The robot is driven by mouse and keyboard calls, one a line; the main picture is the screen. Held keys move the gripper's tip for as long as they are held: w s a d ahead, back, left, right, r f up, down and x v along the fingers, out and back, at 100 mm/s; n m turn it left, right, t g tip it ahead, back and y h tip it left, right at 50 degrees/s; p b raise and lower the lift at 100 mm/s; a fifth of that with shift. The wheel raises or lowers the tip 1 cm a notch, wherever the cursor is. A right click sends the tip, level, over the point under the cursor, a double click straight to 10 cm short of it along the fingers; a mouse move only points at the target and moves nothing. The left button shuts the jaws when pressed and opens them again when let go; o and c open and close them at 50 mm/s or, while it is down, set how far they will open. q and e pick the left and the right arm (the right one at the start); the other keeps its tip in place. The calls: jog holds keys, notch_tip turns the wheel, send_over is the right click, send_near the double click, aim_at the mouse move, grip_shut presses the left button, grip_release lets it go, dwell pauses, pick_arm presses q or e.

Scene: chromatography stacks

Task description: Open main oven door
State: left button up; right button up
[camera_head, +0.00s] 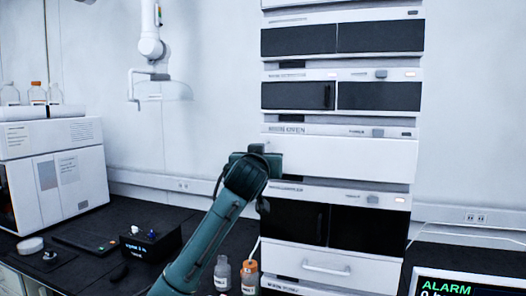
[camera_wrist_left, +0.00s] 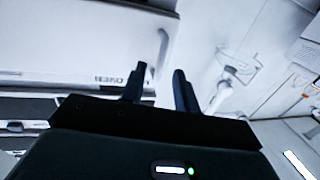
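The main oven (camera_head: 345,158) is a module in the middle of the white stack, with a plain white front that looks shut. Its "OVEN" label strip runs above the door, and the white front (camera_wrist_left: 90,35) fills the upper left of the left wrist view, with the label upside down. My left gripper (camera_wrist_left: 160,74) has its two dark fingers apart, with nothing clearly held between them. In the head view the left gripper (camera_head: 262,158) is at the oven's left edge, partly hidden by my green wrist; contact cannot be told. My right gripper is not in view.
Dark-fronted modules (camera_head: 345,95) sit above and below the oven. Two bottles (camera_head: 249,276) stand at the stack's lower left. A black box (camera_head: 150,243) and a white instrument (camera_head: 55,170) are on the left bench. An alarm screen (camera_head: 465,287) is at the lower right.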

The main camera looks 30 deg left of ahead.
pick_arm(q)
jog(key=shift+x, duration=1.05)
jog(key=shift+d, duration=0.1)
grip_shut()
